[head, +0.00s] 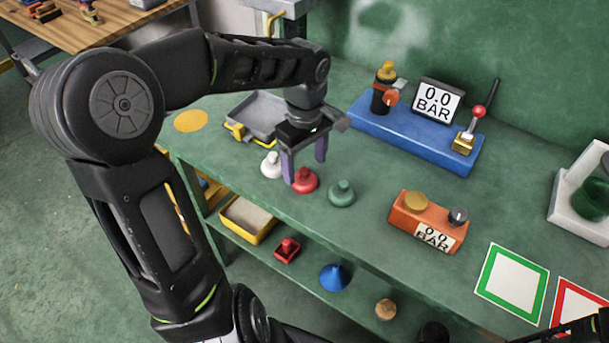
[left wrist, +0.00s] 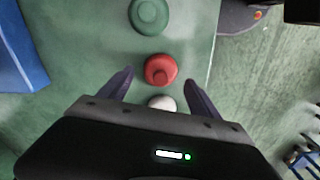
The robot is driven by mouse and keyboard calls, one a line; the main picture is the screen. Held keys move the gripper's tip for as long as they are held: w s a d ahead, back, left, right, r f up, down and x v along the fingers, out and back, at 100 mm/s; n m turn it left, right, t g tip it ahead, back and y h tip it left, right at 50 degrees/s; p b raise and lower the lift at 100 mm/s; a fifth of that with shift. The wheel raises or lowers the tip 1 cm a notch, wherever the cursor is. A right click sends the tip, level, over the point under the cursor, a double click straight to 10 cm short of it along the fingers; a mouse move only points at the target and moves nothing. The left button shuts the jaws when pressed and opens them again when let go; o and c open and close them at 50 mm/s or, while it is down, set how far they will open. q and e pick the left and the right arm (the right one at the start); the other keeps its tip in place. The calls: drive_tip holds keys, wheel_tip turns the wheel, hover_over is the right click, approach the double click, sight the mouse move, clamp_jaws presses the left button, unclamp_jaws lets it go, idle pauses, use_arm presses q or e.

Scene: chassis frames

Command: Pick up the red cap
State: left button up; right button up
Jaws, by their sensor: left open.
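The red cap (head: 304,181) stands upright on the green bench, between a white cap (head: 271,165) on its left and a green cap (head: 341,193) on its right. My left gripper (head: 305,172) is open and points down above the red cap; one finger hides part of the cap in the head view. In the left wrist view the red cap (left wrist: 161,70) lies just ahead of the spread fingers (left wrist: 158,82). The white cap (left wrist: 162,103) there is partly hidden by the gripper body. My right gripper does not clearly show.
A grey tray (head: 262,112) stands behind the caps. A blue base (head: 415,135) with a gauge and lever is at the back. An orange gauge block (head: 428,220) stands to the right. Green-framed (head: 512,283) and red-framed squares lie further right. A lower shelf holds several small items.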

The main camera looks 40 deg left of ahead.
sight(305, 169)
use_arm(q)
wheel_tip(305, 169, down, 4)
drive_tip(key=shift+r, duration=0.15)
drive_tip(key=shift+c, duration=0.3)
drive_tip(key=c, duration=1.1)
drive_tip(key=shift+r, duration=0.1)
wheel_tip(305, 169, up, 10)
idle(0.4)
idle(0.5)
